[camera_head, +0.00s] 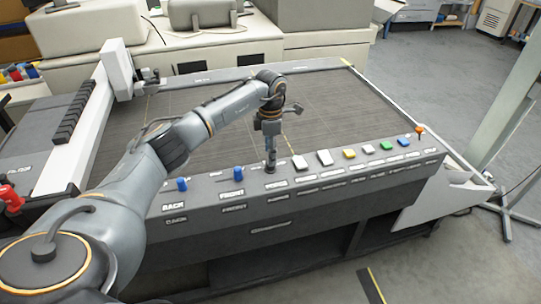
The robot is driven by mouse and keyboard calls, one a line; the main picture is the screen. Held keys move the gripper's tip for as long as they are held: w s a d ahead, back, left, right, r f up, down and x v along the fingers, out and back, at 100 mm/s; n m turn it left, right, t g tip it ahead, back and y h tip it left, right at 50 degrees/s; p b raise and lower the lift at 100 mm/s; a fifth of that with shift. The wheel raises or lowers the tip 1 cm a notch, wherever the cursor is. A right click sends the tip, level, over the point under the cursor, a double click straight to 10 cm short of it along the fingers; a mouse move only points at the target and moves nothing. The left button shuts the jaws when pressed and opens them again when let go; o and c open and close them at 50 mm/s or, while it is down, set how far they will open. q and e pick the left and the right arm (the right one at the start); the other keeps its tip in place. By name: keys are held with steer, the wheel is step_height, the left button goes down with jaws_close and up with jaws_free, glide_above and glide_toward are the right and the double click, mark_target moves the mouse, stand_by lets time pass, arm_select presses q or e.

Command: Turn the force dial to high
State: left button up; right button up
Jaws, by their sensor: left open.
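The control panel (300,204) runs along the front edge of the cutting table, with labelled knobs and buttons on top. My left arm reaches in from the left, and my left gripper (270,158) points down over the panel. It is open, just behind a small white label (277,184) that seems to read FORCE. The force dial is at the gripper's fingertips and is mostly or fully hidden by them, so its setting does not show. I cannot tell whether the fingers touch it. My right gripper is not in view.
Two blue knobs, BACK (182,185) and FRONT (238,174), stand left of my gripper. White (325,158), yellow (349,154), green (386,146) and blue buttons and an orange knob (419,130) lie to the right. The dark table bed (340,105) behind is clear.

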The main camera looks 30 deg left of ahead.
arm_select(q)
steer(key=shift+f+p, duration=0.3)
steer(key=shift+f, duration=1.4)
jaws_close()
